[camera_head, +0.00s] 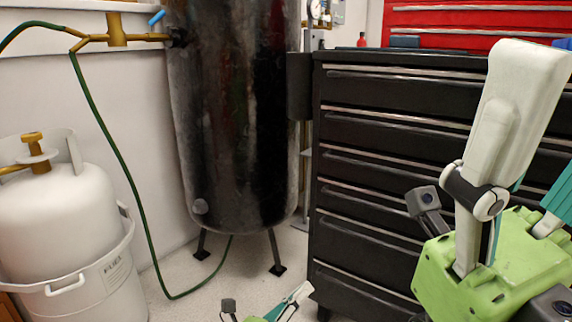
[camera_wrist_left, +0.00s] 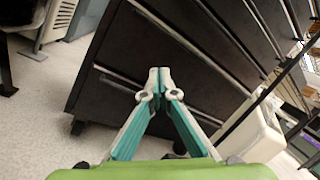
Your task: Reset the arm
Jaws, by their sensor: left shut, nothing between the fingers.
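My left gripper (camera_head: 302,291) shows small at the bottom edge of the head view, low in front of the black tool cabinet. In the left wrist view its white and teal fingers (camera_wrist_left: 159,82) meet at the tips. They are shut with nothing between them. The cabinet fills the view behind them, and I see no contact with it. My right gripper, with a green body (camera_head: 480,280), is large and close at the right of the head view. One white finger points up; the other runs off the right edge, spread apart. Nothing is seen in its visible part.
The black cabinet (camera_head: 385,165) has several drawers, with a red chest (camera_head: 470,22) on top. A dark tank (camera_head: 235,120) stands on legs to its left. A white fuel cylinder (camera_head: 60,215) and a green hose (camera_head: 118,165) are at the left.

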